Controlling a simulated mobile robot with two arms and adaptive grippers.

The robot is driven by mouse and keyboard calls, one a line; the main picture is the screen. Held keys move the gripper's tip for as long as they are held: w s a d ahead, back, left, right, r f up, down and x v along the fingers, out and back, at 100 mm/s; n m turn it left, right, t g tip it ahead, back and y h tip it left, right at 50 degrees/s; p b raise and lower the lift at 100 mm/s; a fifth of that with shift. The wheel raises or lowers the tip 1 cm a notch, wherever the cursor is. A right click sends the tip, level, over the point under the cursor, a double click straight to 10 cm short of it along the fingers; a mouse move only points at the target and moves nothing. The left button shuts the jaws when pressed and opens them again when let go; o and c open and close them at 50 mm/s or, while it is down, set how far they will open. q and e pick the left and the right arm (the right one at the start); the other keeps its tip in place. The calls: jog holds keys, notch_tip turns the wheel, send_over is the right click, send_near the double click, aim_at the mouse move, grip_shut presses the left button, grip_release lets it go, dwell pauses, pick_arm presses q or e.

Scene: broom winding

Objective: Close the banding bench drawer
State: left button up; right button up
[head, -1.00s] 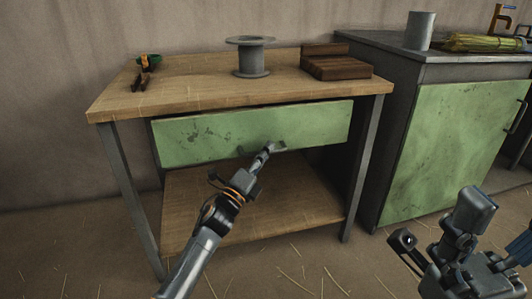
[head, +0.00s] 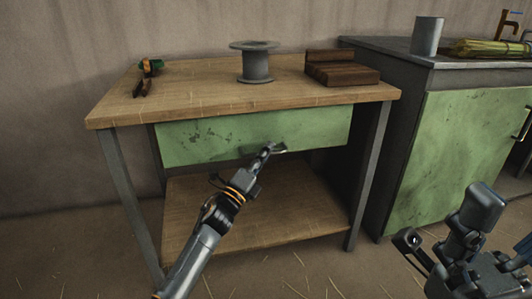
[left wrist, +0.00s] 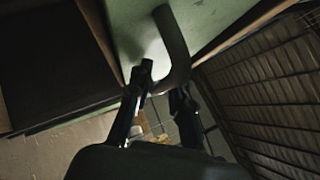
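The banding bench (head: 115,108) has a wooden top and grey metal legs. Its green drawer (head: 215,135) sits under the top, with its front close to the bench's front edge; I cannot tell whether it is fully flush. The drawer's grey handle (head: 278,149) is low on the front and shows as a curved bar in the left wrist view (left wrist: 174,45). My right gripper (head: 444,224) is open and empty at the lower right, away from the bench.
A green-doored cabinet (head: 455,150) stands to the right, bearing a grey cylinder (head: 426,36) and a straw bundle (head: 487,47). A lower shelf (head: 280,215) lies beneath the drawer.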

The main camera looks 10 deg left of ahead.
pick_arm(q)
jog(key=v, duration=1.2)
jog(key=shift+d, duration=0.1)
